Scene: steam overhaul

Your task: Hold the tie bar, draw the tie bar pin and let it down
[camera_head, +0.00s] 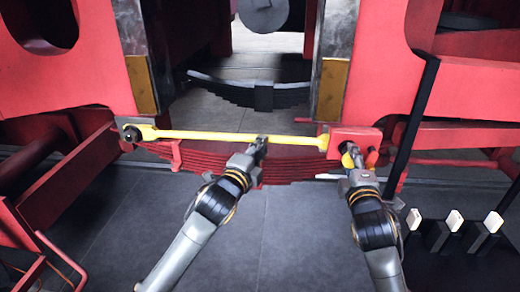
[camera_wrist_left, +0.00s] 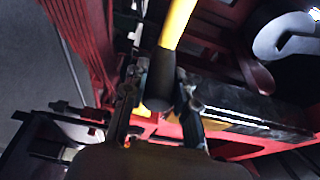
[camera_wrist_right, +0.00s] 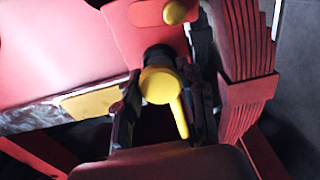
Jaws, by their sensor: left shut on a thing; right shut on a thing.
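The yellow tie bar (camera_head: 205,135) spans nearly level between the two red frame sides, in front of the leaf spring. Its left end sits at a round dark fitting, and its right end meets a red bracket (camera_head: 355,136). My left gripper (camera_head: 259,146) is shut on the bar right of its middle. In the left wrist view a dark sleeve on the bar (camera_wrist_left: 165,75) lies between the fingers. My right gripper (camera_head: 352,158) is shut on the yellow tie bar pin (camera_wrist_right: 160,86) at the bracket. The pin's dark shank runs toward the red bracket; its inner end is hidden.
The red leaf spring (camera_head: 285,168) lies just behind and below the bar. A dark upright post (camera_head: 414,120) stands right of my right arm. A black stand with several white-topped blocks (camera_head: 455,220) is at the lower right. The grey floor in front is clear.

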